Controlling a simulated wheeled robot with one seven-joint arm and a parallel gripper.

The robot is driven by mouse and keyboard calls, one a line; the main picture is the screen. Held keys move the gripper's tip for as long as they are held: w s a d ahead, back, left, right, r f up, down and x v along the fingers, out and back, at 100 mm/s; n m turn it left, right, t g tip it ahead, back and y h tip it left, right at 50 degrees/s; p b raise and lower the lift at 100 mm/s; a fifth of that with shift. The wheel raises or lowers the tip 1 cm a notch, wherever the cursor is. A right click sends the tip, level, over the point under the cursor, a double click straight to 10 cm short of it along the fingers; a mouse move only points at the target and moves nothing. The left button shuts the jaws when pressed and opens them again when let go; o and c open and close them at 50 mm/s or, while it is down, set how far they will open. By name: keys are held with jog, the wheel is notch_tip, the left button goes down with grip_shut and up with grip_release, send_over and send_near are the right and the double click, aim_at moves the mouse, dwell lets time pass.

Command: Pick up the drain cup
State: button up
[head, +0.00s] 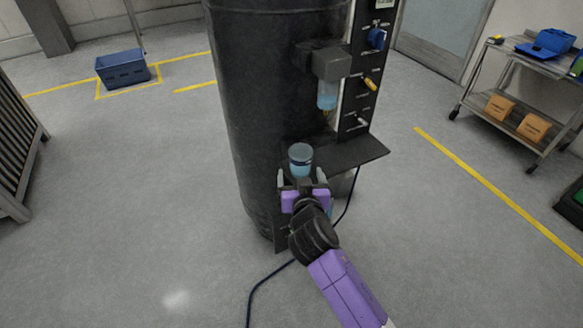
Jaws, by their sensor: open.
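The drain cup (300,162) looks like a small see-through bluish cup with a grey-blue top. It appears upright at the left end of the dark shelf in front of the black tank. My gripper (302,178) is open just in front of the cup's lower part, one finger to each side of it in the picture. Whether the fingers reach around the cup or touch it cannot be told. The cup's base is hidden behind my gripper.
The dark shelf (352,152) juts from the black tank (262,90). A control panel (368,75) stands at right. A dark cable (265,280) lies on the floor. Open floor surrounds the tank.

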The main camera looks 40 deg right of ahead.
jog(key=shift+x, duration=0.9)
jog(key=shift+s+d+p+x, duration=0.1)
jog(key=shift+p+x, duration=0.2)
jog(key=shift+x, duration=1.05)
jog(key=shift+s+d+p+x, duration=0.1)
jog(key=shift+p+x, duration=0.2)
jog(key=shift+x, duration=1.1)
jog(key=shift+c, duration=0.4)
jog(key=c, duration=1.4)
